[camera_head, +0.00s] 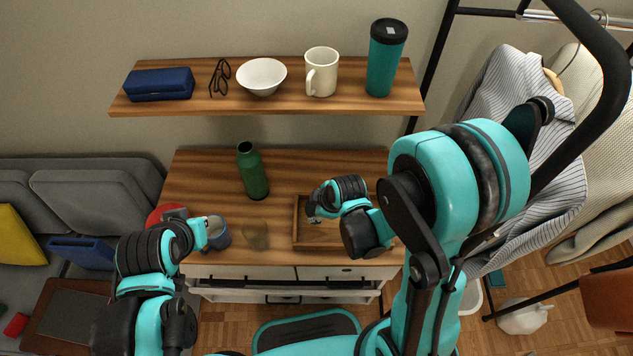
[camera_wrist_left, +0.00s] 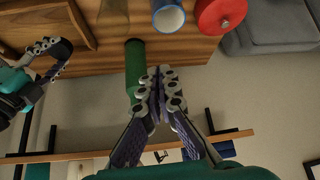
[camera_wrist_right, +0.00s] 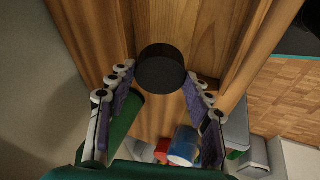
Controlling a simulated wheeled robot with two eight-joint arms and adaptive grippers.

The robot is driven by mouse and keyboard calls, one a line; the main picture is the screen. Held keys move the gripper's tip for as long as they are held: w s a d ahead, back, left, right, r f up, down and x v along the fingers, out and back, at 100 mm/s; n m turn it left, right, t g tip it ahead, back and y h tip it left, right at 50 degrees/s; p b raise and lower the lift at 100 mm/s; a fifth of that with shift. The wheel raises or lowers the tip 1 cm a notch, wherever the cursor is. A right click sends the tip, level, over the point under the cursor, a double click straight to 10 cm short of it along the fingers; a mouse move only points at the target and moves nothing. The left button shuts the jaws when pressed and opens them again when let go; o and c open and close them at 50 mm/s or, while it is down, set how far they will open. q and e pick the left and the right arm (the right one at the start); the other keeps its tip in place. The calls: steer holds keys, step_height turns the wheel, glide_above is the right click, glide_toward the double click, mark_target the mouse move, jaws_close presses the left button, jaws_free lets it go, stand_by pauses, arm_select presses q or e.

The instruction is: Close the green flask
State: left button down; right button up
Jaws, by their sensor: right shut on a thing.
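The green flask (camera_head: 254,175) stands upright on the desk in the head view, with a dark top end. It also shows beyond my left fingers in the left wrist view (camera_wrist_left: 135,68) and beside a finger in the right wrist view (camera_wrist_right: 122,122). My right gripper (camera_head: 316,202) is over the wooden tray, to the right of the flask. In the right wrist view it is shut on a round black lid (camera_wrist_right: 162,68) between its fingertips. My left gripper (camera_wrist_left: 160,78) is shut and empty, its fingertips together. In the head view it is near the blue mug, apart from the flask.
The wooden tray (camera_head: 300,245) lies on the desk at right. A blue mug (camera_head: 219,235), a clear glass (camera_head: 256,236) and a red object (camera_head: 160,214) are near the front left. A shelf (camera_head: 215,106) with several objects hangs above the desk.

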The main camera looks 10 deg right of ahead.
steer(key=shift+s+a+r+m+g+y+p, duration=0.15)
steer(key=shift+s+r+g+p, duration=0.2)
steer(key=shift+s+g, duration=0.35)
steer(key=shift+s+a+r+m+g+y+p, duration=0.1)
steer(key=shift+s+a+r+g+p, duration=0.2)
steer(key=shift+s, duration=0.65)
steer(key=shift+s+a+r+m+g+y+p, duration=0.1)
steer(key=shift+s+r+g+p, duration=0.2)
steer(key=shift+s+g, duration=0.4)
steer(key=shift+s, duration=0.1)
